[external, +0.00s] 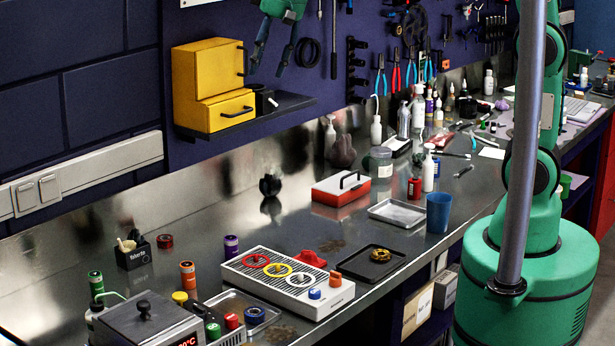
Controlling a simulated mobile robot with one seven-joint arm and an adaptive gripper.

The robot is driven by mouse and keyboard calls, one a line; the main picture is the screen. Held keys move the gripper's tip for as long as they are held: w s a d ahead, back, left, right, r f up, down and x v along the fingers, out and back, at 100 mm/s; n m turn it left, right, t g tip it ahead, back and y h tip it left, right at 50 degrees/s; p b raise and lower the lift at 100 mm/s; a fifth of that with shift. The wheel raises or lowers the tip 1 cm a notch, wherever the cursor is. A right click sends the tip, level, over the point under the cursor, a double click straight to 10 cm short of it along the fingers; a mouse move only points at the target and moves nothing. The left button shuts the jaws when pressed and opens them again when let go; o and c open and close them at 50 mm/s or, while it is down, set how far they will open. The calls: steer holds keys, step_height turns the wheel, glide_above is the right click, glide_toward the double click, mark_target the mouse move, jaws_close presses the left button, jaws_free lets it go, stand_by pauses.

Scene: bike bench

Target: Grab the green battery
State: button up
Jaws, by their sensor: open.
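The green battery (96,284) stands upright on the metal bench at the lower left, behind a small bottle with a tube and the grey box with a display. It is a short cylinder with a green body and a dark band. My gripper (270,62) hangs at the top of the picture, in front of the wall panel beside the yellow boxes. Its dark fingers are apart and empty, pointing down. It is well above the bench and far from the green battery, up and to the right.
An orange battery (188,274) and a purple battery (231,246) stand to the right of the green one. A grey box with a red display (146,322) is close in front. A black holder (133,253) stands behind. A white ring tray (288,283) is further right.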

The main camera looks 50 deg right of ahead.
steer(key=w+a+f+p, duration=0.1)
steer(key=w+a+f, duration=0.15)
steer(key=a, duration=0.35)
steer(key=w+a+f, duration=0.1)
steer(key=w+a, duration=0.3)
steer(key=a, duration=0.1)
steer(key=n+g+p, duration=0.1)
steer(key=g+p, duration=0.1)
steer(key=p, duration=0.1)
glide_above(95, 273)
steer(key=s, duration=0.1)
step_height(95, 273, down, 24)
steer(key=shift+d+h, duration=0.25)
steer(key=shift+h, duration=0.15)
steer(key=shift+s+f, duration=0.1)
steer(key=shift+w+a+f, duration=0.1)
steer(key=shift+w+f, duration=0.05)
steer(key=shift+f, duration=1.25)
steer(key=shift+w+d+f, duration=0.1)
steer(key=shift+w+f, duration=0.1)
steer(key=shift+f, duration=1.15)
steer(key=shift+w+a+f, duration=0.1)
steer(key=shift+w+f, duration=0.05)
steer(key=shift+f, duration=1.25)
steer(key=shift+w+a+f, duration=0.1)
steer(key=shift+w+f, duration=0.05)
steer(key=shift+f, duration=1.15)
steer(key=shift+w+a+f, duration=0.1)
steer(key=shift+f, duration=1.2)
